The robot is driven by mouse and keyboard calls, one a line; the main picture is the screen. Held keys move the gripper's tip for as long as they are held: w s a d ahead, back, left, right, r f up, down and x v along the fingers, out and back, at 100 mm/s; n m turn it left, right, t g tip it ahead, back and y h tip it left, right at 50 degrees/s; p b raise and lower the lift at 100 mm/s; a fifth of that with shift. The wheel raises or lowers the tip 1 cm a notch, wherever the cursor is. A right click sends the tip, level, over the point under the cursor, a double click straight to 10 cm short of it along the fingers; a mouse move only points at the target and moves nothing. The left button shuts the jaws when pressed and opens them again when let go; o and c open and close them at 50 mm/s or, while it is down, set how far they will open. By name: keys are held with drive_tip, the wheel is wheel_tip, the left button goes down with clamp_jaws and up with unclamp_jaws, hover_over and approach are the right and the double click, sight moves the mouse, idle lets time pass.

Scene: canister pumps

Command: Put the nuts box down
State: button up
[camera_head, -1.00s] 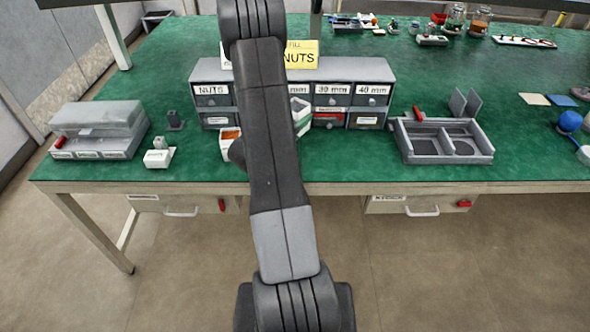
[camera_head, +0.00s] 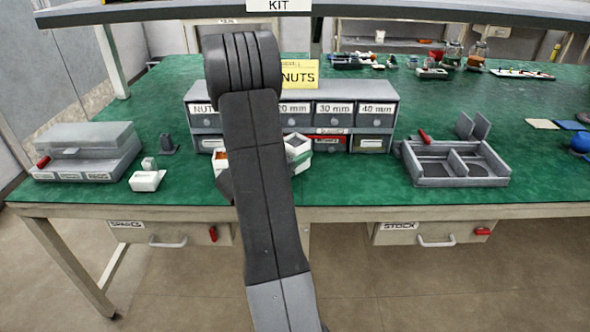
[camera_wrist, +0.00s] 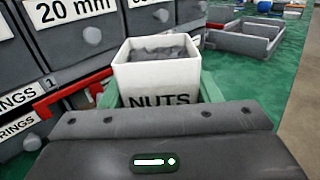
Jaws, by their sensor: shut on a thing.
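The nuts box (camera_wrist: 158,78) is a white open-topped box marked NUTS, filled with grey pieces, in the middle of the wrist view. My gripper (camera_wrist: 160,103) is shut on it and holds it upright beside the drawer fronts. The lower part of the box is hidden by the gripper body, so I cannot tell whether it touches the bench. In the head view, a white box (camera_head: 298,147), apparently the same one, shows just right of my arm, in front of the drawer cabinet (camera_head: 376,92). My arm hides the gripper there.
The green bench top (camera_head: 350,187) is clear in front of the cabinet. A grey divided tray (camera_head: 455,168) stands to the right. A grey lidded unit (camera_head: 88,150) and a small white bin (camera_head: 147,181) are at left. A shelf (camera_head: 420,12) crosses above.

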drive_tip(key=shift+f, duration=2.2)
drive_tip(key=shift+f+b, duration=0.15)
drive_tip(key=shift+b, duration=0.2)
drive_tip(key=o, duration=1.2)
drive_tip(key=shift+c, duration=0.2)
drive_tip(key=shift+s+a, duration=0.1)
drive_tip(key=v, duration=1.1)
drive_tip(key=shift+s+a, duration=0.25)
